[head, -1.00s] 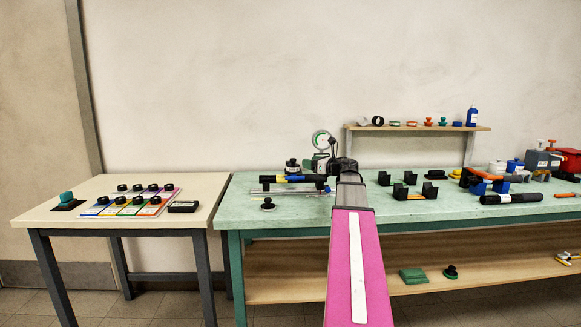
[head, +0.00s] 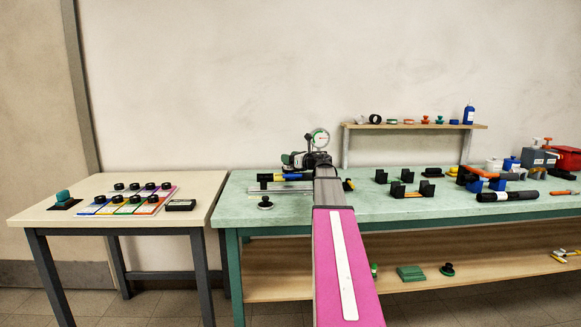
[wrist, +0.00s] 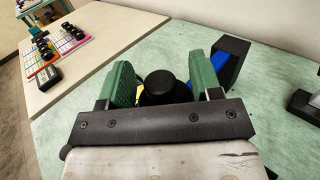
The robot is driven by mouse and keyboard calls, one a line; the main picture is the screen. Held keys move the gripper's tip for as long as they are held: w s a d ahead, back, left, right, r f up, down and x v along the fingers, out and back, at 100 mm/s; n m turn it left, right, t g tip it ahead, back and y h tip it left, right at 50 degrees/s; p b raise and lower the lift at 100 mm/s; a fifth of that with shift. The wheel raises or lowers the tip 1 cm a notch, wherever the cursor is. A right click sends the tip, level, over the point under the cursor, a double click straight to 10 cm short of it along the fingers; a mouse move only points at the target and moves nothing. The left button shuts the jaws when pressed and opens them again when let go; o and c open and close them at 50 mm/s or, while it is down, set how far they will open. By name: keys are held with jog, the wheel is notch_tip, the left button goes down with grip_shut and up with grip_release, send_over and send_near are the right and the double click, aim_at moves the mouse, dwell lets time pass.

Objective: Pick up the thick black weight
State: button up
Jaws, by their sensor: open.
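In the wrist view a thick black round weight (wrist: 160,82) with a narrower top sits between the green finger pads of my gripper (wrist: 163,80). Its lower part is hidden behind the black gripper bar. The fingers are open on either side of it, and I cannot tell whether either pad touches it. In the head view my gripper (head: 294,158) is over the left part of the green table (head: 240,205), beside the dial gauge. The weight is hidden there behind the gripper and arm.
A dial gauge (head: 320,138) stands close to my gripper. Black holders (head: 402,190) stand to the right. The left table (head: 60,212) has several black discs.

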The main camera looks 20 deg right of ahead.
grip_shut()
